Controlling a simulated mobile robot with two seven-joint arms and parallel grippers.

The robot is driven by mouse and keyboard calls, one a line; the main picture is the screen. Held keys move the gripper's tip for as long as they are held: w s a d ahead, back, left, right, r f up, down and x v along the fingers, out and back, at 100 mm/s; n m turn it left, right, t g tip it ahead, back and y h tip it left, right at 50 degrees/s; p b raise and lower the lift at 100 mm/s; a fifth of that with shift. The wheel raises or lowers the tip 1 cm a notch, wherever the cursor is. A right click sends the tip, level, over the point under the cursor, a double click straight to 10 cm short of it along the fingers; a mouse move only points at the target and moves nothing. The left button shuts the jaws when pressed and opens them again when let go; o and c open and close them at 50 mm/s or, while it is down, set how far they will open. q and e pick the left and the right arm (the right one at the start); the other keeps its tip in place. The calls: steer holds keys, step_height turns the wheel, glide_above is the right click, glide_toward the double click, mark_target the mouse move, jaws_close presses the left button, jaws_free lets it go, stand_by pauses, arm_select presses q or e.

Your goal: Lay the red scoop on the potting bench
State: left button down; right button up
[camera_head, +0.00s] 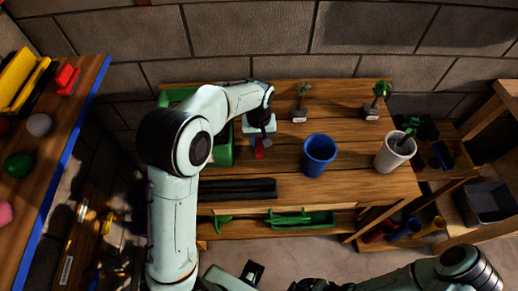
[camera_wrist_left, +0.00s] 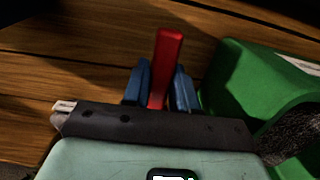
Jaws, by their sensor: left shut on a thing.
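The red scoop (camera_head: 259,153) is held in my left gripper (camera_head: 264,141) over the left part of the wooden potting bench (camera_head: 285,158). In the left wrist view the red handle (camera_wrist_left: 167,55) stands up between the two blue fingers (camera_wrist_left: 160,88), which are shut on it. The rest of the scoop is hidden by the gripper. I cannot tell whether the scoop touches the bench top. My right arm (camera_head: 430,275) enters at the lower right; its fingers cannot be made out.
A green container (camera_wrist_left: 255,85) stands close beside the gripper. A blue pot (camera_head: 319,154), a white pot (camera_head: 392,155) and two small potted plants (camera_head: 300,108) (camera_head: 372,108) stand on the bench. Bare planks lie between the gripper and the blue pot. Green tools (camera_head: 300,218) lie on the lower shelf.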

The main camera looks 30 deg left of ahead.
arm_select(q)
steer(key=shift+f, duration=2.35)
steer(key=c, duration=0.9)
jaws_free()
step_height(320, 180, up, 12)
steer(key=shift+w+a+r+p, duration=0.1)
steer(key=shift+w+p, duration=0.05)
steer(key=shift+p, duration=0.35)
